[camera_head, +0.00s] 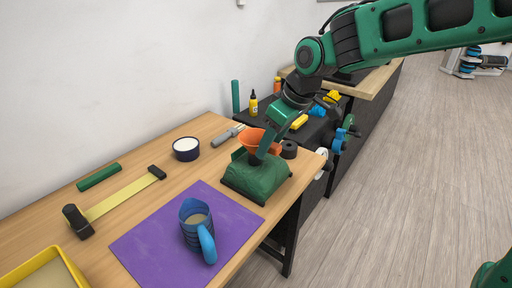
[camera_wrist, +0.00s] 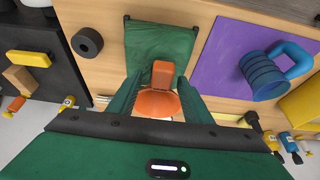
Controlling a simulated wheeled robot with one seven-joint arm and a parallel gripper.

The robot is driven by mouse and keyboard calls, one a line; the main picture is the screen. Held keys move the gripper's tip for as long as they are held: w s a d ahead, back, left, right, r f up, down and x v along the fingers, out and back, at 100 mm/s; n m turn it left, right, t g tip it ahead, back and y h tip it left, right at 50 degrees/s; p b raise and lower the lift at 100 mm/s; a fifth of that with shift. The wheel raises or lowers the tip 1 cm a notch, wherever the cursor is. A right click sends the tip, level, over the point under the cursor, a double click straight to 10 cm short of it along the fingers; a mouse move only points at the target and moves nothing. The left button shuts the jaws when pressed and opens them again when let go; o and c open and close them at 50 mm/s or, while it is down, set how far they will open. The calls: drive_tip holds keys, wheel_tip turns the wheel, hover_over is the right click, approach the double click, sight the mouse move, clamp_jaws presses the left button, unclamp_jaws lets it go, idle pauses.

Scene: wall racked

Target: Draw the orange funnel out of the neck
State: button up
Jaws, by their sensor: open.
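The orange funnel (camera_head: 248,137) sits at the top of a green container (camera_head: 255,180) near the right end of the wooden table. In the wrist view the funnel (camera_wrist: 158,104) shows its rounded bowl and a squarish orange part (camera_wrist: 162,73) over the green container (camera_wrist: 150,42). My gripper (camera_head: 262,156) is at the funnel, partly in front of it. In the wrist view my gripper (camera_wrist: 160,85) is open, with one green finger on each side of the funnel. I cannot tell whether either finger touches it. The neck itself is hidden.
A purple mat (camera_head: 150,248) with a blue mug (camera_head: 196,226) lies in front of the container. A black roll (camera_head: 289,149) stands close on its right. A grey-handled tool (camera_head: 226,137) and dark bowl (camera_head: 186,149) lie behind left. A dark cart (camera_head: 312,125) stands beyond.

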drive_tip(key=shift+x, duration=1)
drive_tip(key=c, duration=1.1)
drive_tip(key=shift+c, duration=0.2)
drive_tip(key=shift+r, duration=0.2)
drive_tip(key=shift+r, duration=0.6)
wheel_tip(320, 180, up, 2)
drive_tip(key=shift+r, duration=0.25)
drive_tip(key=s+a+r, duration=0.7)
drive_tip(key=s+a, duration=0.1)
drive_tip(key=shift+s, duration=0.2)
